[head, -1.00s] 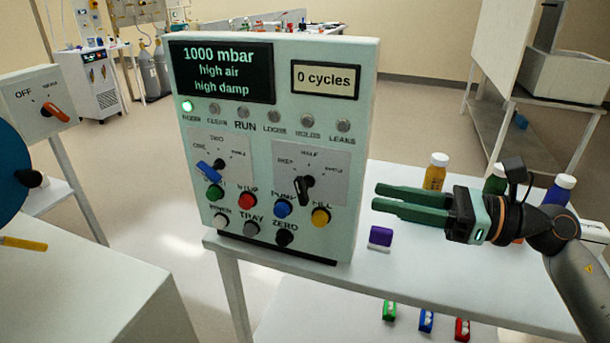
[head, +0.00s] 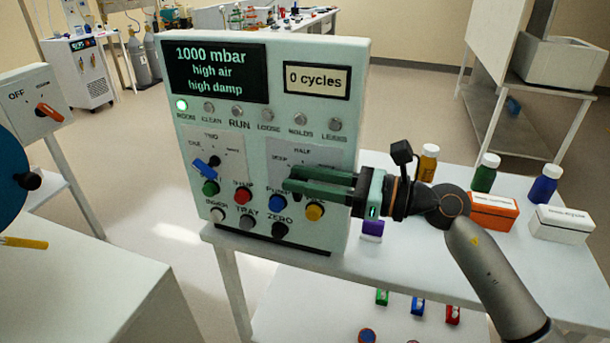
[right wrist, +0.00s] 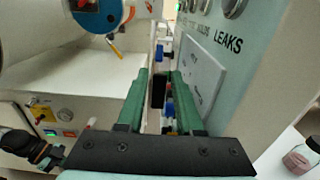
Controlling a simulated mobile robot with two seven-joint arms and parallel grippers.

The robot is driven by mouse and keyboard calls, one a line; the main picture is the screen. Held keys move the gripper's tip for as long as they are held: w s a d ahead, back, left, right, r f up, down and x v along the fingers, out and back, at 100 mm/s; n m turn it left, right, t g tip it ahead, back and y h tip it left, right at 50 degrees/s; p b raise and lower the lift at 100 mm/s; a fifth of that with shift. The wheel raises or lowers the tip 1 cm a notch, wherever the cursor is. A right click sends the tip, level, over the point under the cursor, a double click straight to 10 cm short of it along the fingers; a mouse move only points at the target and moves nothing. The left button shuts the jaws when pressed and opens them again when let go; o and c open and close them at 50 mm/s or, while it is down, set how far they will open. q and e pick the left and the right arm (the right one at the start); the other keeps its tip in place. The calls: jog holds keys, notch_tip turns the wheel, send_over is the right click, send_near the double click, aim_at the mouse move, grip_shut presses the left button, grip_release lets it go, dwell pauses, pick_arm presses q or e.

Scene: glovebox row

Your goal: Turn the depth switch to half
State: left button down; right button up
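The grey-green control panel (head: 350,130) stands upright on the white table. Its right-hand dial plate (head: 279,158) has a label reading HALF at the top and one like DEEP at the left. My right gripper (head: 288,180) reaches in from the right in front of this plate and hides the dial's black knob in the head view. In the right wrist view the black knob (right wrist: 158,91) shows between the two green fingers (right wrist: 160,85), which are apart, one on each side. I cannot tell whether they touch it. Part of my left arm seems to show at the lower left there; its fingers are unclear.
A blue knob (head: 205,168) sits on the left dial plate. Coloured buttons, including a yellow one (head: 314,211), lie close below my right gripper. Bottles and boxes, such as the orange box (head: 493,212), stand on the table at right. A purple-and-white block (head: 372,229) lies beside the panel.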

jog(key=shift+c, duration=0.2)
pick_arm(q)
jog(key=shift+s, duration=0.1)
pick_arm(e)
grip_shut()
pick_arm(q)
jog(key=shift+f, duration=0.1)
pick_arm(e)
jog(key=shift+r+p, duration=0.25)
jog(key=shift+p, duration=0.4)
jog(key=shift+a+h+p, duration=0.1)
jog(key=shift+h+p, duration=0.6)
jog(key=shift+p, duration=0.3)
jog(key=shift+f, duration=0.2)
jog(key=shift+o, duration=0.2)
grip_release()
pick_arm(q)
jog(key=shift+s+a+r, duration=0.2)
jog(key=shift+a+r, duration=0.2)
jog(key=shift+r, duration=0.1)
jog(key=shift+s+a+r, duration=0.2)
jog(key=shift+a+r, duration=0.2)
jog(key=shift+r, duration=0.1)
